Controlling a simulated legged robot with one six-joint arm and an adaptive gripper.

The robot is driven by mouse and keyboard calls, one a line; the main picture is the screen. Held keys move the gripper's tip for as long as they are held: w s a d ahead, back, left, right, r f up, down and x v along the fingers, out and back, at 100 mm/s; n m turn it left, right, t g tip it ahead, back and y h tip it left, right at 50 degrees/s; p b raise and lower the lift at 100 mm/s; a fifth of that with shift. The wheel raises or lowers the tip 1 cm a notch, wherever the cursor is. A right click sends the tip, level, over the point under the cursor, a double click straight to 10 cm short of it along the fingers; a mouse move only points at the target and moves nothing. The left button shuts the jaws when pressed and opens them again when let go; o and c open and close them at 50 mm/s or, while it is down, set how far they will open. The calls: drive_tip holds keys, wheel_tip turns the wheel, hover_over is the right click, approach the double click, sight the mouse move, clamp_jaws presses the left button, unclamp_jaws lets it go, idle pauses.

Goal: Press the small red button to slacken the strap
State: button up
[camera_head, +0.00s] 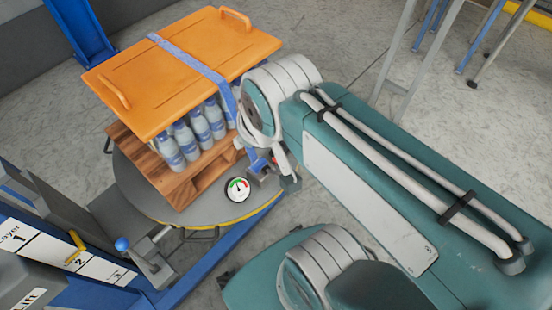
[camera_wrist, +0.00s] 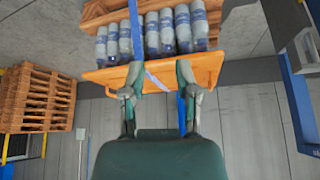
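A blue strap (camera_head: 190,60) runs over an orange lid (camera_head: 175,70) and down the side of a stack of bottles (camera_head: 200,125). At its lower end is a blue tensioner (camera_head: 258,158) with a small red part (camera_head: 274,161), which looks like the red button. A round gauge (camera_head: 237,189) sits just below it. My arm covers the area right of the tensioner, and my gripper is mostly hidden there. In the wrist view, my gripper (camera_wrist: 158,68) has its two fingers apart with nothing held between them. The strap and orange lid show beyond them; the button cannot be made out there.
The load stands on a wooden pallet (camera_head: 180,170) on a round turntable (camera_head: 225,210) with a yellow edge. A control stand with a blue-knobbed lever (camera_head: 122,244) is at lower left. Stacked pallets (camera_wrist: 38,98) stand left in the wrist view. A metal-legged frame (camera_head: 415,50) is upper right.

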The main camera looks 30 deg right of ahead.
clamp_jaws()
drive_tip(key=w+d+f+g, duration=0.2)
drive_tip(key=w+d+f, duration=0.25)
drive_tip(key=w, duration=0.45)
drive_tip(key=w+d+f+n+g, duration=0.1)
drive_tip(key=w+d+f, duration=0.2)
drive_tip(key=f, duration=0.5)
drive_tip(key=w+d+f+n+g, duration=0.1)
drive_tip(key=w+d+f, duration=0.1)
drive_tip(key=d+f, duration=0.3)
drive_tip(key=w+d+f+n+g, duration=0.1)
drive_tip(key=w+d+f, duration=0.2)
drive_tip(key=f, duration=0.9)
drive_tip(key=shift+w+d+f, duration=0.35)
drive_tip(key=shift+d, duration=0.35)
